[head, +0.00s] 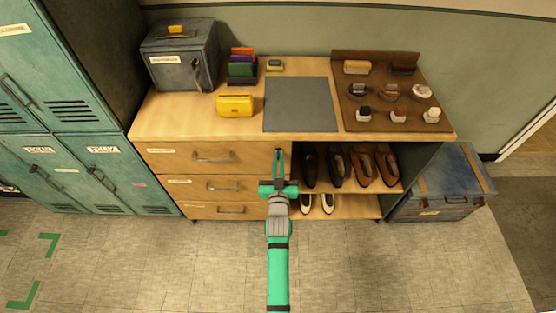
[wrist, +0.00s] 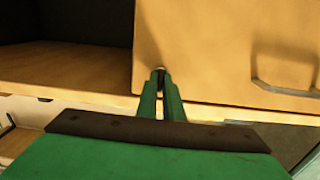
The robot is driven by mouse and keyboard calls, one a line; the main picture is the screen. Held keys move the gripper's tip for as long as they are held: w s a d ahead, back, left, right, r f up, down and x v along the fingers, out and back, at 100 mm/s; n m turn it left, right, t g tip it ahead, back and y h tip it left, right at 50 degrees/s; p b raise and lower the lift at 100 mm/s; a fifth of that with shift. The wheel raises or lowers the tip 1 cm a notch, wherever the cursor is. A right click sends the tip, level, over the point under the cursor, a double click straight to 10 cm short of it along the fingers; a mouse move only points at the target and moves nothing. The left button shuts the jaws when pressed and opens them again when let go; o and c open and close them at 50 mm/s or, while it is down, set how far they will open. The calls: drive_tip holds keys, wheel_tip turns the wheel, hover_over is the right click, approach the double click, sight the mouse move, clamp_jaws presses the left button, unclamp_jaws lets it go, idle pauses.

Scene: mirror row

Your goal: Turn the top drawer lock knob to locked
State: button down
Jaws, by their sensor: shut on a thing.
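The top drawer (head: 252,156) is a closed wooden front with a metal handle (head: 213,159) and a label at its left end. My gripper (head: 279,152) reaches to the right end of this drawer front. In the wrist view my gripper (wrist: 160,78) has its two green fingers close together on the small lock knob (wrist: 160,70), near the edge of the drawer front (wrist: 205,45). Only a sliver of the knob shows between the fingertips. Its turn position cannot be told. The fingers hide the knob in the head view.
Two more drawers (head: 235,186) sit below. Open shelves with shoes (head: 338,165) are right of the drawers. The wooden top holds a grey box (head: 180,58), a yellow tin (head: 235,105), a grey mat (head: 299,104) and a brush board (head: 380,65). The floor in front is clear.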

idle(0.4)
drive_tip(key=c, duration=1.9)
unclamp_jaws()
drive_tip(key=s, duration=1)
drive_tip(key=shift+s, duration=0.4)
drive_tip(key=shift+w, duration=0.1)
